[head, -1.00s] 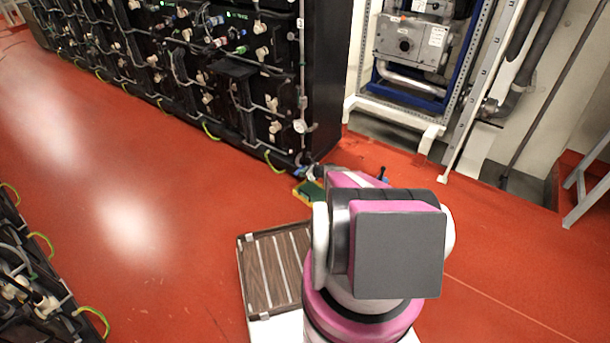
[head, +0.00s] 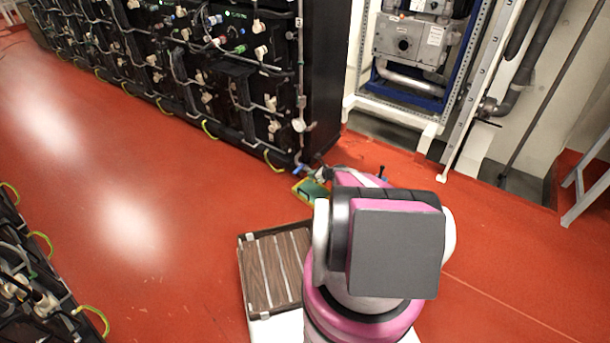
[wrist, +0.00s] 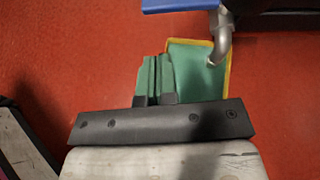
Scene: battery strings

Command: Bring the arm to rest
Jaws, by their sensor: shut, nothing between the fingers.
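My gripper (wrist: 155,79) shows in the wrist view as two green fingers side by side, shut with nothing between them. Below the fingers in that view is red floor, and just to their right is a green, yellow-rimmed flat thing (wrist: 206,82). The same green and yellow thing shows in the head view (head: 311,191), left of my arm. My pink and white arm fills the lower middle of the head view, bent, with a large grey end face toward the camera. It hides most of the gripper there.
A black battery rack (head: 235,85) with cables stands at the back left, another (head: 35,290) at the lower left. A brown slatted tray (head: 272,270) is beside my arm. A metal pipe end (wrist: 222,40) and a blue bar (wrist: 180,5) show near the fingers. Red floor lies open at left.

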